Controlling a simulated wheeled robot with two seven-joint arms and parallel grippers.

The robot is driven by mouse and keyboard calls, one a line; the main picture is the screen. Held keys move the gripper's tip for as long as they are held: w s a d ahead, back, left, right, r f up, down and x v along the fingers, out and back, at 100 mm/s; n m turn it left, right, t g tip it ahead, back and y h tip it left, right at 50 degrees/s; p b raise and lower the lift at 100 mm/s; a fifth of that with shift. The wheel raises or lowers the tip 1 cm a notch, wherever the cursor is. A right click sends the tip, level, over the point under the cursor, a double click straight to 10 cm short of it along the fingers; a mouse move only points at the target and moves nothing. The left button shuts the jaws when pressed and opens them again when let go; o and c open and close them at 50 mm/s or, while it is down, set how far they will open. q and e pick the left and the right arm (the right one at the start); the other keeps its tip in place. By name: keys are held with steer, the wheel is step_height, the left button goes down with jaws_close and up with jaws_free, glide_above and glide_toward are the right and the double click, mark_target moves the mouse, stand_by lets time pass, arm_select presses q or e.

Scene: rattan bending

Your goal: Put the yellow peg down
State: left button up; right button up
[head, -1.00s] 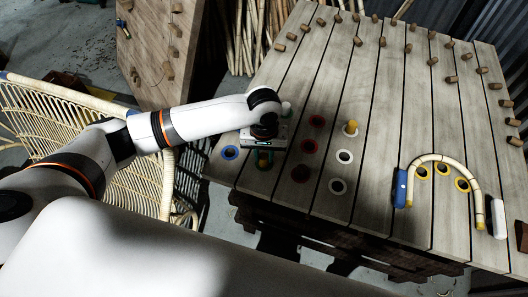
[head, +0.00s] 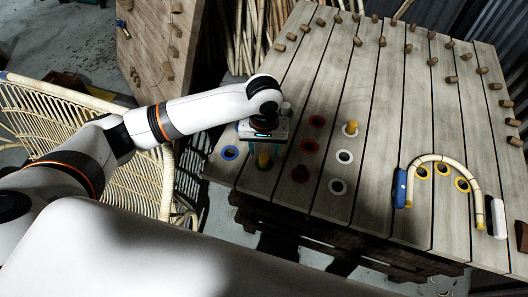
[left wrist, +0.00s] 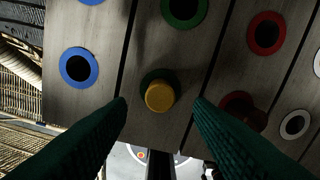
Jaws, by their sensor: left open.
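A yellow peg (head: 263,160) stands upright in a green-ringed hole near the front left of the slatted table. It also shows in the left wrist view (left wrist: 160,96), end-on, below and between the fingers. My left gripper (head: 264,143) is open above the peg, with a finger on either side and a gap to each in the left wrist view (left wrist: 159,104). A second yellow peg (head: 351,128) stands further right on the table. My right gripper is not in view.
Blue (head: 230,153), red (head: 308,146) and white (head: 344,156) ringed holes lie around the peg. A bent rattan cane (head: 440,158) lies at the right beside a blue block (head: 400,188) and a white block (head: 498,218). Wooden pegs line the table's back. A rattan chair (head: 60,130) stands left.

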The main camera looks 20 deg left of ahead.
mark_target(264, 157)
arm_select(q)
step_height(264, 157, up, 9)
stand_by(0.3)
steer(key=shift+f, duration=0.1)
